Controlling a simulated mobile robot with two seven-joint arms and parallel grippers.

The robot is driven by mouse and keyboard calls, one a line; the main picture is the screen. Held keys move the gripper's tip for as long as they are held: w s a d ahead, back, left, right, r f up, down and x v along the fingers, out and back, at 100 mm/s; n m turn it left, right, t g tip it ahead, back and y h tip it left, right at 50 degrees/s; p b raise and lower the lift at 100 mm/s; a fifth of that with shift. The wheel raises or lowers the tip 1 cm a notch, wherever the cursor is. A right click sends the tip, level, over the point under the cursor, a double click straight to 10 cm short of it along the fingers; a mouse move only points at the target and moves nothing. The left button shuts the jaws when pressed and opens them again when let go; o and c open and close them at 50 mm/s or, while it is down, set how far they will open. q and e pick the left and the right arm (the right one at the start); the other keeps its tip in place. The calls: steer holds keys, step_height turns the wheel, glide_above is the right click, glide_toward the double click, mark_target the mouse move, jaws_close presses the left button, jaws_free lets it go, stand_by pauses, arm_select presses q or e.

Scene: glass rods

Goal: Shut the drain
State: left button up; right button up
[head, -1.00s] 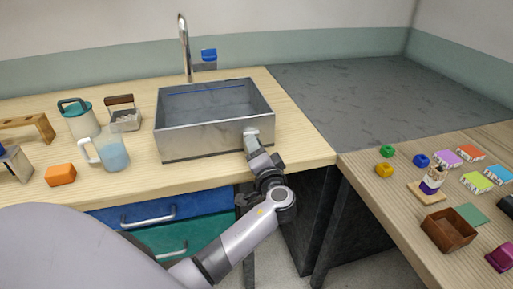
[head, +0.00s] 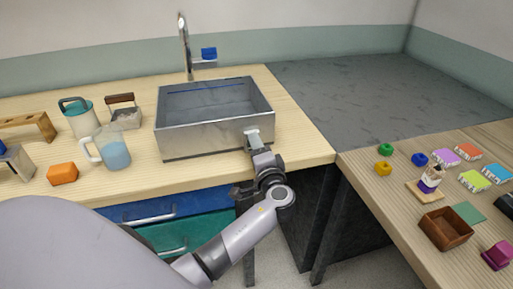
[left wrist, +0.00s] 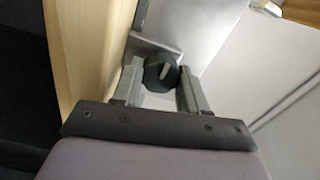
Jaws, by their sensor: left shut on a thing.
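The metal sink (head: 195,140) is set at the front of the wooden counter, with its open basin facing up. A dark round knob (left wrist: 160,72) with a lighter pointer bar sits by the sink's front in the left wrist view. My left gripper (head: 253,137) is at the right part of the sink's front wall. In the left wrist view its two fingers (left wrist: 160,88) stand on either side of the knob and are shut on it. In the head view the gripper hides the knob. The drain inside the basin cannot be made out. My right gripper is not in view.
A faucet (head: 185,45) stands behind the sink, with a blue item (head: 208,53) beside it. A measuring jug (head: 113,153), a teal-lidded jug (head: 80,122) and an orange block (head: 63,173) are to the left. A side table at right holds several small items and a brown box (head: 446,229).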

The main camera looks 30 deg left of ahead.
arm_select(q)
steer(key=o, duration=1.1)
steer(key=shift+s, duration=0.1)
steer(key=shift+c, duration=0.2)
steer(key=shift+f, duration=0.1)
